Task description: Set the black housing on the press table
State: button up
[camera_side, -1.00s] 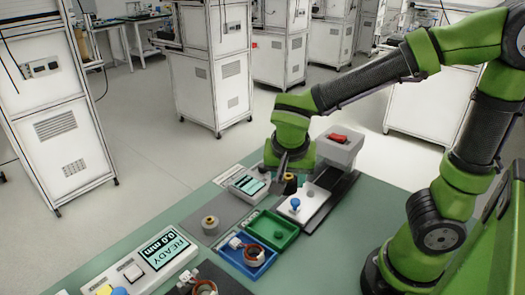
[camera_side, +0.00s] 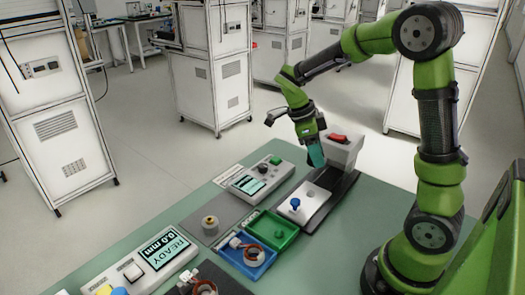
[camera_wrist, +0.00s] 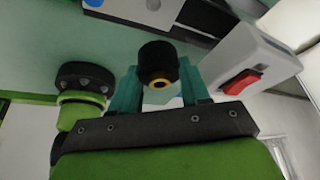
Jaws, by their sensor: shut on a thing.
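The black housing (camera_wrist: 157,58), a short dark cylinder with a yellow ring around its bore, is between the teal fingers of my gripper (camera_wrist: 158,82) in the wrist view. My gripper is shut on it. In the side view my gripper (camera_side: 316,155) is raised and tilted, in front of the press's pale head, and the housing cannot be made out there. The press has a pale grey head (camera_side: 343,152) with a red switch (camera_side: 339,138) and a white plate (camera_side: 312,196) on a dark base. I take this plate as the press table; a blue knob (camera_side: 295,203) stands on it.
A green tray (camera_side: 273,232) and a blue tray (camera_side: 240,263) with a copper coil lie left of the press. A grey device with a display (camera_side: 252,185) stands behind them. A metal cylinder (camera_side: 210,225) stands on a grey mat. The READY gauge (camera_side: 160,252) is at front left.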

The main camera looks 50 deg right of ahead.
jog(key=shift+f, duration=4.15)
jog(key=shift+f, duration=0.25)
jog(key=shift+f, duration=0.7)
jog(key=shift+f, duration=0.45)
jog(key=o, duration=1.2)
jog(key=shift+c, duration=0.2)
jog(key=v, duration=1.7)
